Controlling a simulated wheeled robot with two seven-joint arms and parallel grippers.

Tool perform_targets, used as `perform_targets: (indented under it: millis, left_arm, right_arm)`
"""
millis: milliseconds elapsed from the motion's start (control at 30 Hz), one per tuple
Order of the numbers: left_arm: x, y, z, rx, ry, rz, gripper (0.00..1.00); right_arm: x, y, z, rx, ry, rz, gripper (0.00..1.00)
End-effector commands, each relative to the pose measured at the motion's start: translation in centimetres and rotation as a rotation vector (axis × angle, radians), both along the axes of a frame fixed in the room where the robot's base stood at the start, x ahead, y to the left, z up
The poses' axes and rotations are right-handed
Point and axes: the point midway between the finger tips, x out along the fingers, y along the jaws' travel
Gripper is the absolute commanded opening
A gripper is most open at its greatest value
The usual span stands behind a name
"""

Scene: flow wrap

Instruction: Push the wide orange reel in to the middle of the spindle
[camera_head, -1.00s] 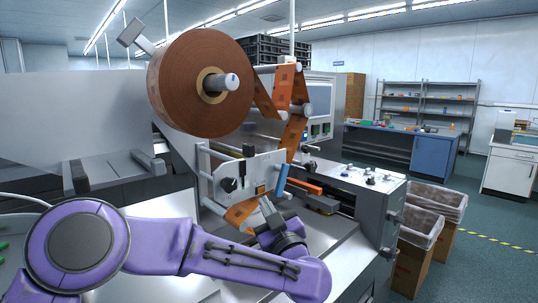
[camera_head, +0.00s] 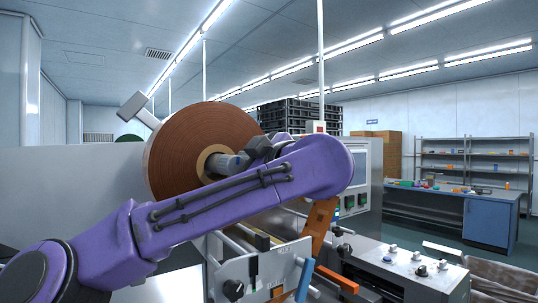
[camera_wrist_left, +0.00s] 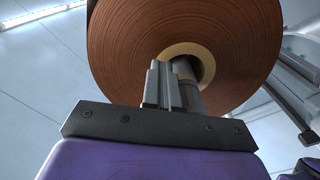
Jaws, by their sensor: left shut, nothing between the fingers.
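The wide orange reel (camera_head: 205,128), brownish-orange with a pale core, is mounted on the grey spindle (camera_head: 224,165) in the head view. The spindle's end sticks out in front of the reel's face. My left gripper (camera_head: 243,159) is beside this protruding end, its fingers pointing at the reel's face near the core. In the left wrist view the fingers (camera_wrist_left: 157,75) are shut and empty, standing in front of the reel (camera_wrist_left: 225,40) and next to the spindle (camera_wrist_left: 186,80). I cannot tell whether the fingertips touch the reel. My right gripper is not in view.
The wrapping machine's front panel (camera_head: 255,275) and an orange film strip (camera_head: 318,225) lie below and right of the reel. A control screen (camera_head: 355,170) is behind my forearm. Black crates (camera_head: 295,113) and a blue bench (camera_head: 490,218) stand farther back.

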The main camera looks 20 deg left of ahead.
Motion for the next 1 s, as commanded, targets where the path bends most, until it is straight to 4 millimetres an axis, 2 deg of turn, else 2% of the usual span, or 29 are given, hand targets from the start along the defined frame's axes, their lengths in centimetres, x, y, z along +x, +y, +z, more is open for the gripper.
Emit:
perform_targets:
  millis: [1000]
  left_arm:
    - [1.5, 1.9, 0.0, 0.002, 0.0, -0.006, 0.0]
  right_arm:
    - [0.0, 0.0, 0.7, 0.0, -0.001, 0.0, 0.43]
